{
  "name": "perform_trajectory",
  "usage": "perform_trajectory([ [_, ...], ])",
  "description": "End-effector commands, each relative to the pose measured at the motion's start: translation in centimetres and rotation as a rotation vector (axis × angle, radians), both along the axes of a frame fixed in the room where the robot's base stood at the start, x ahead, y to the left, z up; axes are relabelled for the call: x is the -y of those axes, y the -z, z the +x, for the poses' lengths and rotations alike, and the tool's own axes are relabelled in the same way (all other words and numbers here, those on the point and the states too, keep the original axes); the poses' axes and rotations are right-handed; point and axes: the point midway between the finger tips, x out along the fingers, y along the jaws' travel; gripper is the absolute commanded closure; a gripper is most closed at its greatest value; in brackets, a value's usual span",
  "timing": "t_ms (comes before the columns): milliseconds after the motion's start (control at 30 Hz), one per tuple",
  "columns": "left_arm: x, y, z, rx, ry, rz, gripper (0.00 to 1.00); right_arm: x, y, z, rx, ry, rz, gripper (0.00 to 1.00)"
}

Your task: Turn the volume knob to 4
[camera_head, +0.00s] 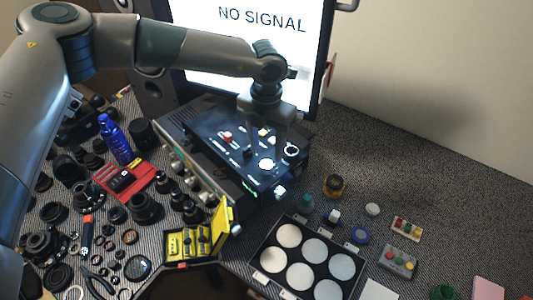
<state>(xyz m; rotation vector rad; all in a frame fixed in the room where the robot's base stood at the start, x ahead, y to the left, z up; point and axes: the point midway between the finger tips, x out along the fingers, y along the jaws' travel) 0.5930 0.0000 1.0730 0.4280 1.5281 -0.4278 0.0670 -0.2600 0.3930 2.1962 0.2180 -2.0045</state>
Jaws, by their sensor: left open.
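A black control box (215,130) stands on the bench below the screen. Its top carries several small controls: a red one (228,136), a white disc (266,164) and a dark round knob with a pale ring (291,151). I cannot tell which is the volume knob, and its scale is too small to read. My left gripper (265,148) points down over the box's right part, open, with its fingers close to the top near the white disc. I cannot tell whether they touch anything. My right gripper is out of view.
A screen (250,50) reading "NO SIGNAL" stands behind the box. A black tray of pale discs (315,250), a yellow case (195,242) and a blue bottle (115,140) are nearby. Many lens parts crowd the left. The bench is clearer at the right back.

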Motion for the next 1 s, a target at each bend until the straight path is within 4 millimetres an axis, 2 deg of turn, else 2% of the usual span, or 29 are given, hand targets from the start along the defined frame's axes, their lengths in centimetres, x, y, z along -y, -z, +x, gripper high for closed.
perform_trajectory([
  [100, 0.0, 1.7, 0.0, -0.003, -0.001, 0.002, 0.52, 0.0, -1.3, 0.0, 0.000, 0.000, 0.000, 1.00],
  [400, 0.0, 5.1, 0.0, -0.001, -0.001, 0.001, 0.52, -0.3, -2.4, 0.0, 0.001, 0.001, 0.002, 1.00],
  [767, 0.0, 5.5, 0.0, 0.000, -0.001, 0.000, 0.52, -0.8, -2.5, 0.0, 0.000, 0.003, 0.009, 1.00],
  [800, 0.0, 5.5, 0.0, 0.000, -0.001, 0.000, 0.57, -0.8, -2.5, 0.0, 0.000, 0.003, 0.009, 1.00],
  [933, 0.0, 5.5, 0.0, 0.000, -0.001, 0.000, 0.88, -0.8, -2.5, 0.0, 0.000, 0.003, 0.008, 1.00],
  [967, 0.0, 5.5, 0.0, 0.000, -0.001, 0.000, 0.93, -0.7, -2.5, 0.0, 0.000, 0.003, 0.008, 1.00],
  [1000, 0.0, 5.5, 0.0, 0.000, -0.001, 0.000, 0.93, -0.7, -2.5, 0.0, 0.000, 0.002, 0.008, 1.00],
])
